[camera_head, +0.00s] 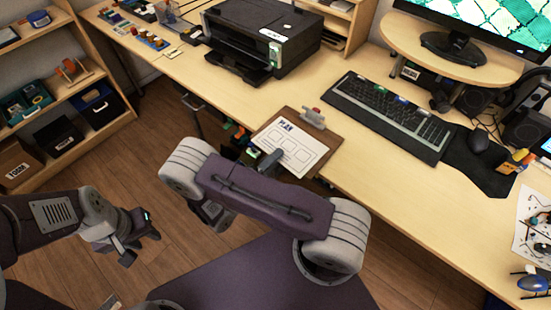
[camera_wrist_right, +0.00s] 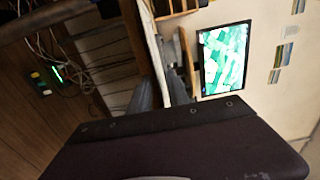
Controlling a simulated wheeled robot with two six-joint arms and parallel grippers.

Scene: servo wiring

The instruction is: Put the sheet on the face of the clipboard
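The clipboard (camera_head: 326,133) is a brown board lying on the desk near its front edge, with a metal clip (camera_head: 313,118) that has a red part at its far edge. The white sheet (camera_head: 303,148), printed with a heading and boxes, lies over the board's face, leaving brown margins at the far and right sides. I cannot tell whether its edge is under the clip. My right arm hides the near part. A grey tip of that arm overlaps the sheet; contact is unclear. My left gripper (camera_head: 140,238) is open and empty over the floor.
A keyboard (camera_head: 390,115) and a mouse (camera_head: 478,141) lie right of the clipboard. A black printer (camera_head: 262,40) stands behind. A monitor (camera_head: 470,25) sits on a riser; it also shows in the right wrist view (camera_wrist_right: 223,58). Shelves (camera_head: 60,90) stand at the left.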

